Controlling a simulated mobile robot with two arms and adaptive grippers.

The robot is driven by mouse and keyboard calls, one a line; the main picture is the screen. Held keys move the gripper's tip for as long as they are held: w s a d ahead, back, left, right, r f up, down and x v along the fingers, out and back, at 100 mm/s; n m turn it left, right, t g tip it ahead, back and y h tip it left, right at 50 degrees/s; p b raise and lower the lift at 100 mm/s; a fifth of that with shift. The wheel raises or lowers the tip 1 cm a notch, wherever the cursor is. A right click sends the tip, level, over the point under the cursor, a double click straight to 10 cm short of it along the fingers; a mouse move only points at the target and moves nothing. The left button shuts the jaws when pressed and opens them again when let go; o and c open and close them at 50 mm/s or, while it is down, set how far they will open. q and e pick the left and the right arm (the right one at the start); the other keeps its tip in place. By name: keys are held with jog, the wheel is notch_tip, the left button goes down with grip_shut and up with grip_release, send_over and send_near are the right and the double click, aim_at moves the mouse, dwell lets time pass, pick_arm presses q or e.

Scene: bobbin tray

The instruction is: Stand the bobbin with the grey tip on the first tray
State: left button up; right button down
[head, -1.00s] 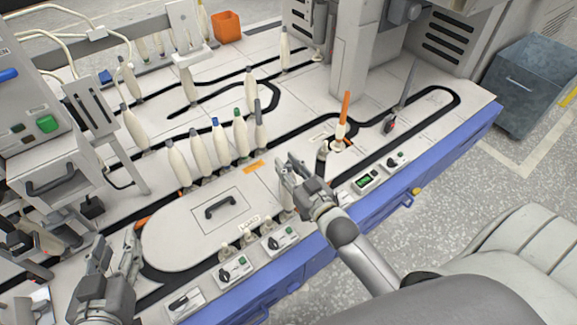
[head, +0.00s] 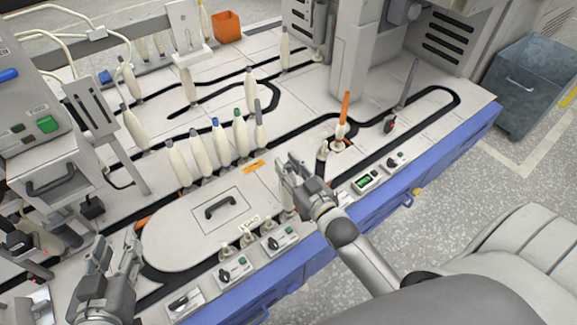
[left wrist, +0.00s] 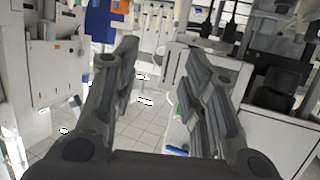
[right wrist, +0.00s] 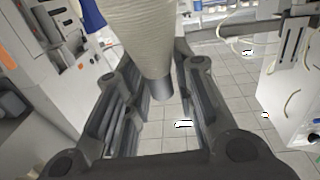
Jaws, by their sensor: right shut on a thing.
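My right gripper (head: 292,176) is above the front right end of the rounded lid plate. It is shut on a cream bobbin (right wrist: 145,35), which shows large in the right wrist view with its narrow grey end between the fingers. In the head view the gripper mostly hides this bobbin; a pale part shows below the fingers. My left gripper (head: 118,257) is open and empty at the left front; its fingers stand apart in the left wrist view (left wrist: 155,90). I cannot tell which spot is the first tray; small pale pegged pieces (head: 247,238) stand along the lid's front edge.
A row of several cream bobbins (head: 222,146) with coloured tips stands behind the lid plate (head: 185,250). An orange-tipped upright (head: 345,105) stands right of my right gripper. Switch boxes (head: 280,238) line the front edge. An orange bin (head: 227,27) is at the back.

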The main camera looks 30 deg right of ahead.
pick_arm(q)
jog(key=shift+s+a+f+g, duration=0.15)
jog(key=shift+s+f+g, duration=0.2)
jog(key=shift+f, duration=0.25)
jog(key=shift+s+a+f+g, duration=0.1)
jog(key=shift+s+f+g, duration=0.25)
jog(key=shift+f, duration=0.25)
jog(key=shift+w+r, duration=0.2)
jog(key=shift+r, duration=0.05)
jog(key=shift+s+a+f+p, duration=0.1)
jog(key=shift+s+f+p, duration=0.05)
jog(key=shift+p, duration=0.2)
jog(key=shift+s+a+f+g+y, duration=0.2)
jog(key=shift+s+f+g, duration=0.15)
jog(key=shift+f, duration=0.15)
jog(key=shift+s+a+f+g+y, duration=0.1)
jog(key=shift+s+f+g+y, duration=0.1)
jog(key=shift+s+f+g, duration=0.25)
jog(key=shift+f, duration=0.15)
jog(key=shift+w, duration=0.1)
jog(key=shift+w+d+r+t, duration=0.2)
jog(key=shift+w+r+t, duration=0.15)
jog(key=shift+r+t, duration=0.2)
pick_arm(e)
jog(key=shift+f, duration=0.2)
